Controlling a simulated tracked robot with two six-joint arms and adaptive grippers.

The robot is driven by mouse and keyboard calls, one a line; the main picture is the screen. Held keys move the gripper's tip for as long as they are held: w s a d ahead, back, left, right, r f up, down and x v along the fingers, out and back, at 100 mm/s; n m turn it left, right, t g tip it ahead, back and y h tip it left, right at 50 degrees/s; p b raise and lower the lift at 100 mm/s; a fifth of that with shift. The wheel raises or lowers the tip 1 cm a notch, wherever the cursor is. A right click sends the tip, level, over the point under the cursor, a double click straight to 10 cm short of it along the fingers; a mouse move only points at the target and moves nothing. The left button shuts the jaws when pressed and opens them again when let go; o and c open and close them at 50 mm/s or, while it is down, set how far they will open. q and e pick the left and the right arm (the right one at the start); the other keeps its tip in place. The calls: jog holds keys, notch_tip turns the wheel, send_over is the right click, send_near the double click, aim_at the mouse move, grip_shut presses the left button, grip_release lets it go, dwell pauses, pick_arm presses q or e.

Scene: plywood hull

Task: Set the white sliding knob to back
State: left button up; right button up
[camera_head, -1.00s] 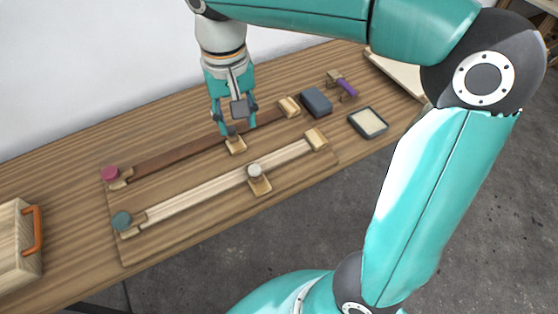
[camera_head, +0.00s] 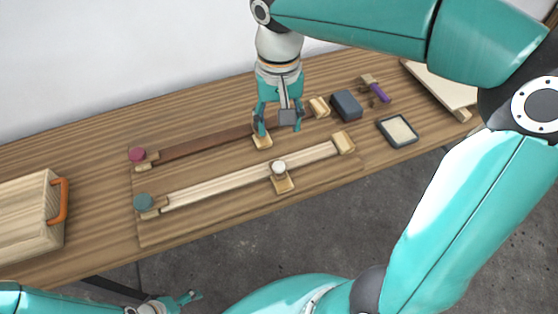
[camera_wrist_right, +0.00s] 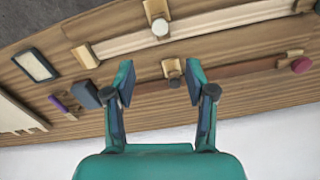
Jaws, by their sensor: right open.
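The white sliding knob (camera_head: 279,167) sits on a wooden carriage (camera_head: 283,184) on the pale rail (camera_head: 225,179), right of the rail's middle. It also shows in the right wrist view (camera_wrist_right: 160,27), beyond my fingertips. My right gripper (camera_head: 280,125) is open and empty above the dark rail (camera_head: 205,145), behind the white knob and apart from it. In the wrist view, its fingers (camera_wrist_right: 160,82) stand on either side of the dark rail's carriage (camera_wrist_right: 172,67). My left gripper (camera_head: 178,299) shows small at the bottom left, far from the knob; its opening is unclear.
A red knob (camera_head: 137,154) and a green knob (camera_head: 143,201) stand at the rails' left ends. A blue block (camera_head: 346,105), a framed tray (camera_head: 398,130) and a purple-handled tool (camera_head: 379,92) lie right. A wooden box (camera_head: 28,218) stands left.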

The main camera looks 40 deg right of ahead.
aim_at(279, 166)
notch_tip(279, 166, down, 14)
jog(key=shift+f, duration=0.1)
dwell(0.4)
grip_shut()
